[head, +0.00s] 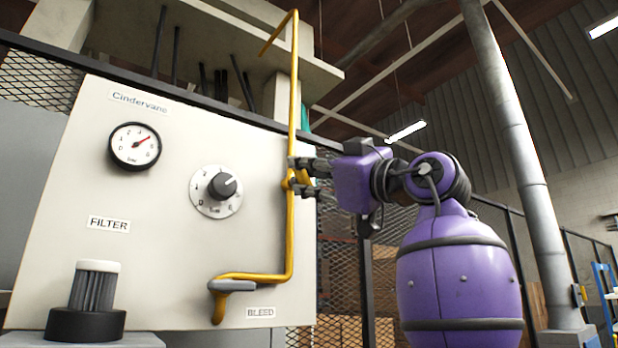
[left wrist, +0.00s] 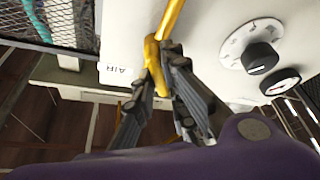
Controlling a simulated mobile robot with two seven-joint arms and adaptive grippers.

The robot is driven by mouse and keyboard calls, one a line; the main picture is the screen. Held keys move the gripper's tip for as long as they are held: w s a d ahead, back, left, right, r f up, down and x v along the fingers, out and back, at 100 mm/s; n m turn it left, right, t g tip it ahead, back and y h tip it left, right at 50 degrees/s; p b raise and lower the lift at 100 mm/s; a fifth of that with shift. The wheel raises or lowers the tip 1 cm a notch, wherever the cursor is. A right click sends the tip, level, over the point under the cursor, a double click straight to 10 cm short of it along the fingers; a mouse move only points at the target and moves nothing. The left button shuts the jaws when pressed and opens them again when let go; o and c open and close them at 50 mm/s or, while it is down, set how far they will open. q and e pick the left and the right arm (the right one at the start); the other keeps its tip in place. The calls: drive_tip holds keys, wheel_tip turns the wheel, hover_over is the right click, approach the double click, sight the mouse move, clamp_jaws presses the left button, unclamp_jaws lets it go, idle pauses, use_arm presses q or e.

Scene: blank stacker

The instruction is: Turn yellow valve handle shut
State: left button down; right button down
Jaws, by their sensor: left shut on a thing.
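The yellow valve handle (head: 304,178) is on the yellow pipe (head: 291,235) that runs up the right side of a pale panel. My left gripper (head: 303,178) is at this valve, its dark fingers on the yellow part. In the left wrist view the fingers (left wrist: 166,75) close around the yellow handle (left wrist: 154,62), beside an AIR label. The fingers hide much of the handle, so I cannot tell its exact angle to the pipe. My right gripper is in neither view.
The panel (head: 165,240) carries a gauge (head: 134,146) and a dial knob (head: 217,190). A grey lever (head: 232,286) is on the lower pipe beside the BLEED label (head: 260,312). A ribbed filter (head: 92,290) stands at lower left. Mesh fencing (head: 340,260) is behind.

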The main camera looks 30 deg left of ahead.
use_arm(q)
drive_tip(key=n+g, duration=0.1)
drive_tip(key=n, duration=0.2)
drive_tip(key=n+g+h, duration=0.1)
drive_tip(key=n, duration=0.1)
drive_tip(key=shift+r+n+g, duration=0.1)
drive_tip(key=shift+n+g, duration=0.3)
drive_tip(key=n+h, duration=0.1)
drive_tip(key=n, duration=0.3)
drive_tip(key=shift+s+g+p, duration=0.1)
drive_tip(key=shift+g+p, duration=0.2)
drive_tip(key=shift+p, duration=0.1)
drive_tip(key=shift+n+h, duration=0.3)
drive_tip(key=shift+n, duration=0.4)
drive_tip(key=shift+n+h, duration=0.4)
drive_tip(key=shift+n, duration=0.4)
drive_tip(key=c, duration=1.8)
unclamp_jaws()
drive_tip(key=shift+d, duration=0.1)
